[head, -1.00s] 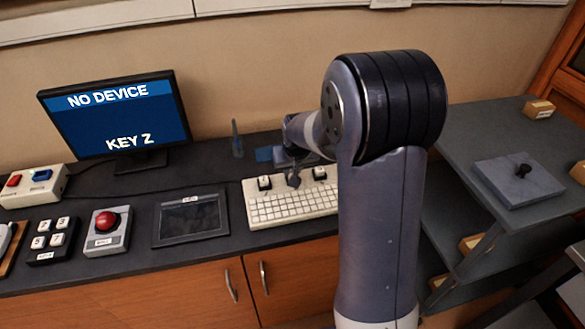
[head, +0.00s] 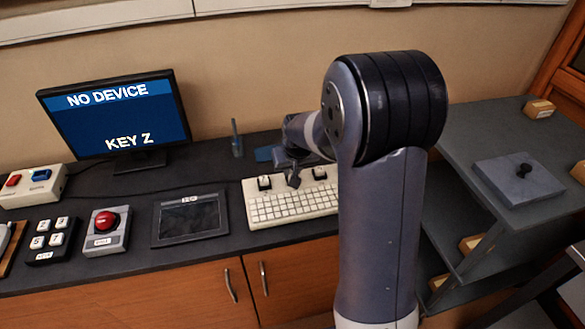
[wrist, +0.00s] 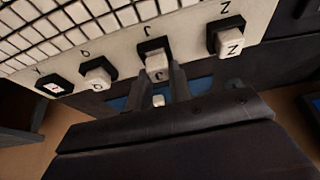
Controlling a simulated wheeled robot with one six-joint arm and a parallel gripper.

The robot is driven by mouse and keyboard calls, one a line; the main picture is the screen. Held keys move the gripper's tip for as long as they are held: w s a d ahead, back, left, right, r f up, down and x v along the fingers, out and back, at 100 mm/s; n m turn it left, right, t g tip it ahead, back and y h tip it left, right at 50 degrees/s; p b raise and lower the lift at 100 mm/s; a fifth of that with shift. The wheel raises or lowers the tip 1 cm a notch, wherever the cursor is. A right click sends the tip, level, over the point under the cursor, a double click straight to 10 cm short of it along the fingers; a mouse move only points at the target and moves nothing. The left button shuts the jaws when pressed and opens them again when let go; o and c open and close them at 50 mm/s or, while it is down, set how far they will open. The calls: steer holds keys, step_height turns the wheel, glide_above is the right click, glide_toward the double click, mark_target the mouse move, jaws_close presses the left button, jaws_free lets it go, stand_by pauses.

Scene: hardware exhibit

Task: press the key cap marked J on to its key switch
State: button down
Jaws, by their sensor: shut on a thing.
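My gripper (wrist: 160,76) is shut on the white key cap marked J (wrist: 156,62). The cap is between the fingertips at the black J key switch (wrist: 152,46), beside the printed letter J on the keyboard (wrist: 180,22). I cannot tell whether the cap is seated or just above the switch. In the head view my gripper (head: 293,181) is over the back strip of the keyboard (head: 292,206), and the cap is too small to make out.
A cap marked Z (wrist: 229,45) stands to one side of the J switch, a white cap (wrist: 97,78) to the other. Beyond it is a switch with a red centre (wrist: 54,88). The monitor (head: 115,115) reads "NO DEVICE" and "KEY Z". A dark tablet (head: 190,217) lies left of the keyboard.

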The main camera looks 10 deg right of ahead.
steer(key=shift+f, duration=0.3)
steer(key=c, duration=1.2)
jaws_free()
steer(key=shift+o, duration=0.5)
steer(key=o, duration=0.4)
steer(key=shift+r, duration=0.1)
steer(key=shift+r+p, duration=2.3)
steer(key=shift+r, duration=1.15)
